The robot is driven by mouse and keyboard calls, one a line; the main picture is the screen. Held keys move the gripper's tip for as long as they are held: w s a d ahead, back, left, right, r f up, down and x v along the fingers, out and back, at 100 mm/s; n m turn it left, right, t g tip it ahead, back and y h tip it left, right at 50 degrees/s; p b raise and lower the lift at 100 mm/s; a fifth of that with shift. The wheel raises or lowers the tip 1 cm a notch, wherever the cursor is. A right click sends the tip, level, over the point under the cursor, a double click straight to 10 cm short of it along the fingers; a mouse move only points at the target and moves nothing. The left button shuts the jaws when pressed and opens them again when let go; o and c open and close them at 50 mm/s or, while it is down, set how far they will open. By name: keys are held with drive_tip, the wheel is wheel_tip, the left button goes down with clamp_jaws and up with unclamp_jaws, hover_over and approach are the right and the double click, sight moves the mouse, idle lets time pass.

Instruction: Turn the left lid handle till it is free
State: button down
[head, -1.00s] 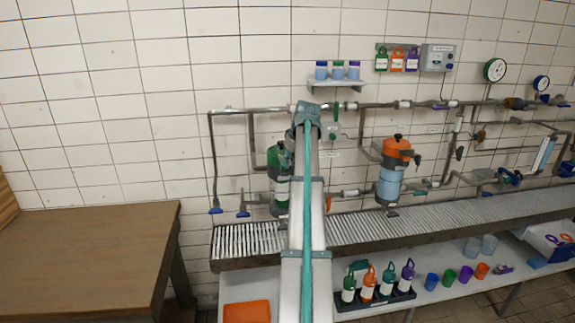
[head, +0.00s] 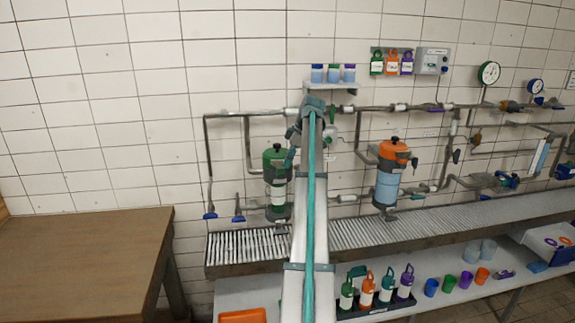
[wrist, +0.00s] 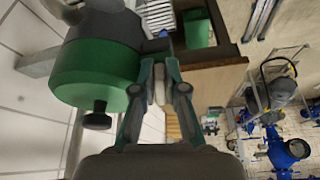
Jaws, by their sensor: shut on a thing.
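The left canister (head: 277,190) has a green lid with a black knob on top and stands upright at the pipes in the head view. In the wrist view its green lid (wrist: 100,72) fills the upper left, with the black knob (wrist: 98,116) below it. A dark grey lid handle (wrist: 153,46) sticks out from the lid's side. My gripper (wrist: 164,48) is shut on this handle at its fingertips. In the head view my gripper (head: 291,157) is at the lid's right side, small and partly lost against my arm.
An orange-lidded canister (head: 388,178) stands to the right. Pipes run along the tiled wall behind. A slatted grate (head: 250,246) lies below the canisters, above a shelf with bottles and cups. A wooden table (head: 80,255) is at the left.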

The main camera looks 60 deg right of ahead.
drive_tip(key=shift+n, duration=0.4)
drive_tip(key=c, duration=1.2)
unclamp_jaws()
drive_tip(key=shift+d, duration=0.1)
drive_tip(key=shift+r, duration=0.1)
drive_tip(key=v, duration=0.8)
drive_tip(key=shift+w, duration=0.1)
